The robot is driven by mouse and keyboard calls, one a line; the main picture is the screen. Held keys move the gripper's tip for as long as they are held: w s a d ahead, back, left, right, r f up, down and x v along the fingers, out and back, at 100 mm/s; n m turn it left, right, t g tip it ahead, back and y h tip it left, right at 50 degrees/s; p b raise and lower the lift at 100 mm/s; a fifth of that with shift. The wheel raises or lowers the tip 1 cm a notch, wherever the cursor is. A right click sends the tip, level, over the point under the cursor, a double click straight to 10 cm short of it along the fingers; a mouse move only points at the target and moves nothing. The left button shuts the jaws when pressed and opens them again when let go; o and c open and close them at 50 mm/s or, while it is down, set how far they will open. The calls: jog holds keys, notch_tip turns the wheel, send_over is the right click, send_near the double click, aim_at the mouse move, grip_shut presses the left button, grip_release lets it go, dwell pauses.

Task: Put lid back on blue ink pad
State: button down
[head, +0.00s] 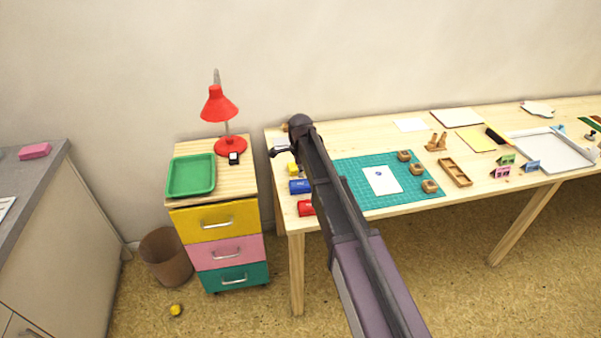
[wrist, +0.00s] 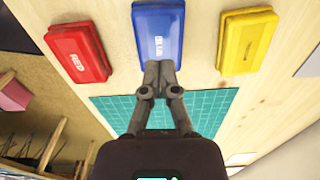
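The blue ink pad (wrist: 157,32) lies in the top middle of the wrist view, its lettered lid on top. In the head view, the blue pad (head: 300,186) is near the table's left end, between the yellow and red pads. My gripper (wrist: 160,71) has its fingertips together at the near edge of the blue pad in the wrist view. I see nothing between the tips, and I cannot tell whether they touch the pad. In the head view, my arm hides most of the gripper.
The red pad (wrist: 78,53) and yellow pad (wrist: 247,40) flank the blue one, with bare wood between. A green cutting mat (head: 432,196) with a paper and several wooden stamps lies to the right. A drawer unit with a red lamp (head: 219,104) stands left of the table.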

aim_at(300, 183)
jog(key=shift+f+b, duration=1.65)
jog(key=shift+f, duration=0.05)
jog(key=shift+r, duration=0.15)
dwell(0.3)
jog(key=shift+r+p, duration=3.4)
jog(key=shift+p, duration=0.15)
jog(key=s+d+r+n+p, duration=0.2)
jog(key=s+d+n, duration=0.5)
jog(key=s+d, duration=0.4)
jog(key=s+d+r+n+p, duration=0.2)
jog(key=s+d+n, duration=0.6)
jog(key=s+d, duration=0.4)
jog(key=s, duration=0.2)
jog(key=shift+s+r+p, duration=0.3)
jog(key=shift+s, duration=0.1)
